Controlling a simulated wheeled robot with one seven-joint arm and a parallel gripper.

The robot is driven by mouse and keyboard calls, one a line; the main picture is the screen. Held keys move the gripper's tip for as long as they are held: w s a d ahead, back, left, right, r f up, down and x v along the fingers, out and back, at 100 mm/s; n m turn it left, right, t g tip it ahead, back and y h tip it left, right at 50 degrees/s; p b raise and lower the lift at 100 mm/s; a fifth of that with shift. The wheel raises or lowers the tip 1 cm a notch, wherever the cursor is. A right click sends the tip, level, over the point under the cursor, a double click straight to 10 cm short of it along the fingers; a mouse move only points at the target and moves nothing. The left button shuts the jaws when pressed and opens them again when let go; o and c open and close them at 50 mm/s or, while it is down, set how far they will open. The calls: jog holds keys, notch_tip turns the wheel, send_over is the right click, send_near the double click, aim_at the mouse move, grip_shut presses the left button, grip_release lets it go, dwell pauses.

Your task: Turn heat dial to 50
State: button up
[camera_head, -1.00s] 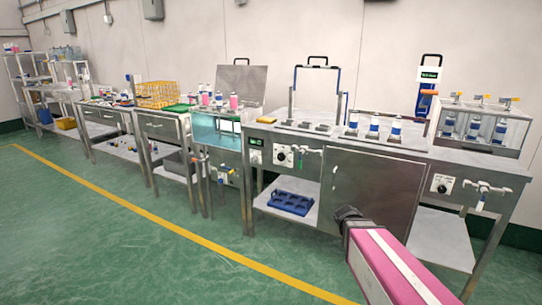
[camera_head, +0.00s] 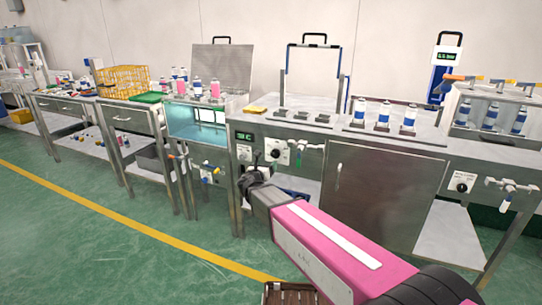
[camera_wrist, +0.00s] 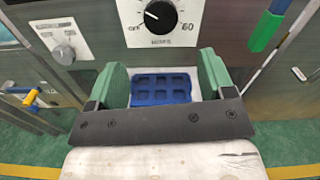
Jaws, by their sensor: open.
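The black dial (camera_wrist: 160,17) sits on a white plate on the front of the steel bench, marked OFF at left and 60 at right. Its white pointer mark lies on the left side, and the plate's top is cut off. The same dial plate shows in the head view (camera_head: 276,152), partly close behind my gripper. My gripper (camera_wrist: 161,76) is open with two green fingers and nothing between them. The dial lies beyond the fingertips, roughly centred between them, and they appear apart from it. In the head view my gripper (camera_head: 257,160) is at the bench front.
A smaller grey knob (camera_wrist: 64,53) is on a plate to the left. A green-handled valve (camera_wrist: 264,31) hangs close at right. A blue tray (camera_wrist: 161,87) lies on the shelf below. A lit display (camera_head: 245,136) is above the knobs.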

aim_at(275, 155)
jog(key=x, duration=0.9)
jog(key=shift+w+d, duration=0.2)
jog(key=shift+w, duration=0.15)
jog(key=c, duration=0.9)
